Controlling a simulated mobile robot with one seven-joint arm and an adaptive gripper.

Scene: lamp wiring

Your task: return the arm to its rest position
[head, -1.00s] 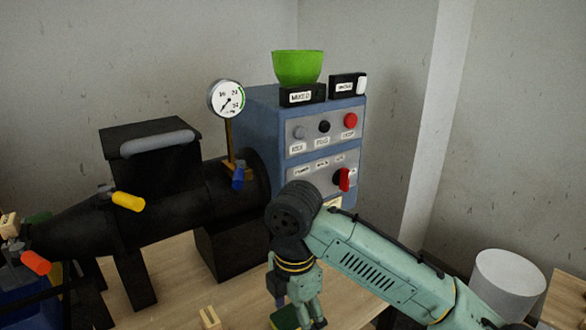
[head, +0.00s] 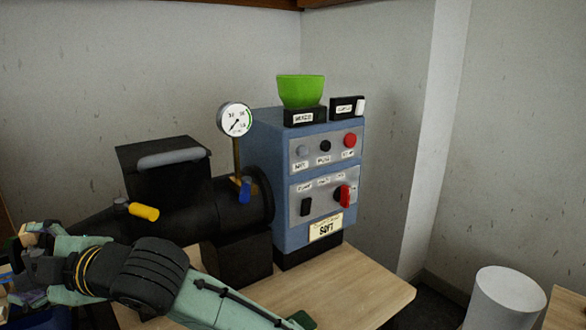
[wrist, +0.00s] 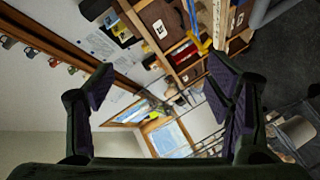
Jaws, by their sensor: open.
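My arm (head: 150,275) stretches across the lower left of the head view, in front of the black machine. My gripper (wrist: 165,85) is open in the wrist view, with two dark fingers wide apart and nothing between them. In the head view the gripper end is at the far left edge and its fingers are hard to make out. The wrist camera looks away over the room, tilted, at shelving and a window.
The black machine (head: 170,213) with a yellow handle (head: 143,211) and a gauge (head: 235,119) stands behind my arm. A blue control box (head: 270,188) carries a green bowl (head: 300,91). The wooden table (head: 345,283) is clear at right. A pale cylinder (head: 505,298) stands beyond it.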

